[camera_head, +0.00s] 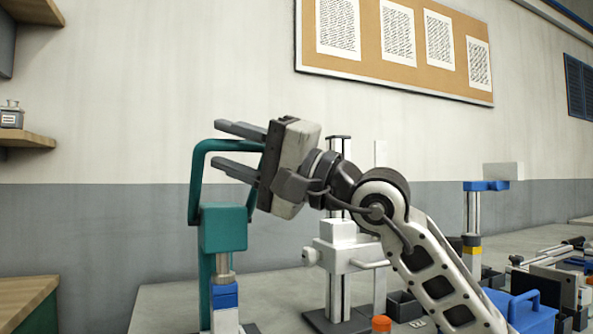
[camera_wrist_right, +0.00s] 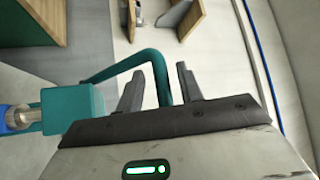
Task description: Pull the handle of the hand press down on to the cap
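The hand press is teal, with a block-shaped head (camera_head: 223,228) on a post at the left of the head view. Its handle (camera_head: 197,165) is a bent teal tube, raised above the head. A metal ram points down from the head on to or just above a blue piece (camera_head: 225,296), perhaps the cap; I cannot tell if they touch. My right gripper (camera_head: 238,149) is at the handle's top, fingers apart. In the right wrist view, the handle (camera_wrist_right: 160,75) passes between the open fingers (camera_wrist_right: 160,88), with gaps on both sides. My left gripper is not in view.
A white-grey press-like stand (camera_head: 345,250) stands behind my right arm. An orange-topped item (camera_head: 381,323), a blue container (camera_head: 525,313) and other equipment crowd the bench's right. Wooden shelves (camera_head: 25,140) are at the left wall. The space above the press is free.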

